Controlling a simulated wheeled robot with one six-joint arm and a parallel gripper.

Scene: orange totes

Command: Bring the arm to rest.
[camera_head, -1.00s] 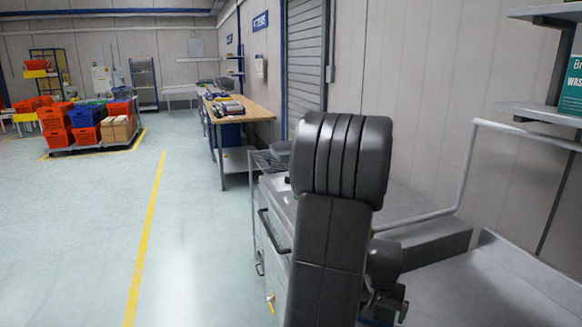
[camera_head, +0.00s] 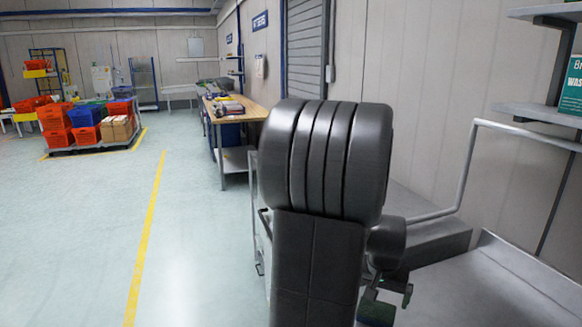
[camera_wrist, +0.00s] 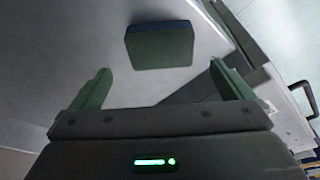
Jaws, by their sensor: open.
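My arm stands folded up close in front of the head camera, its thick ribbed dark joint filling the middle of the view. My gripper (camera_wrist: 160,78) is open in the wrist view, its two green-grey fingers wide apart with nothing held between them. A flat dark green and blue block (camera_wrist: 160,46) shows beyond the fingertips, over a pale grey surface, apart from both fingers. In the head view my gripper (camera_head: 385,300) is partly visible at the lower right, beside the arm.
A grey worktop (camera_head: 480,290) with a pipe rail (camera_head: 468,165) lies at the right, below a shelf (camera_head: 540,115). A wooden workbench (camera_head: 240,108) stands further back. Orange and blue totes (camera_head: 85,125) are stacked on a cart at the left. The floor (camera_head: 200,230) between is clear.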

